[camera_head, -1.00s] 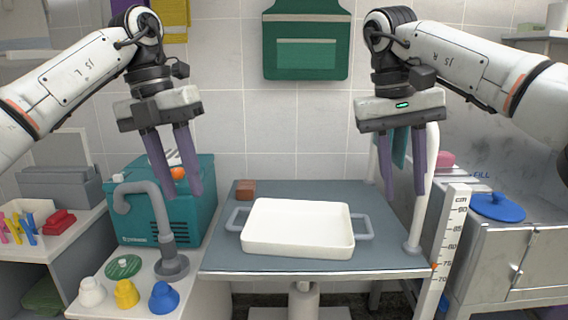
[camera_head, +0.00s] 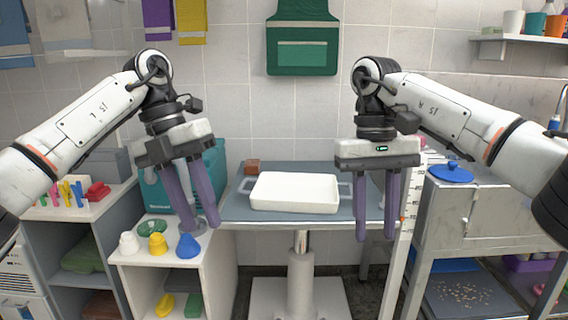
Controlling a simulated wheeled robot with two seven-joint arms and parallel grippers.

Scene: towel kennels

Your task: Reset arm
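My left gripper (camera_head: 202,226) hangs in front of the teal box and the left shelf unit, its two purple fingers pointing down with a gap between them and nothing held. My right gripper (camera_head: 376,238) hangs over the right end of the grey table, fingers pointing down, apart and empty. The white tray (camera_head: 295,207) with grey handles sits on the grey table (camera_head: 240,208) between the two grippers, touched by neither.
White, yellow and blue cone-shaped things stand on the left shelf unit (camera_head: 128,258). A white ruler post (camera_head: 405,215) and a metal cabinet (camera_head: 480,212) with a blue lid (camera_head: 450,172) stand at right.

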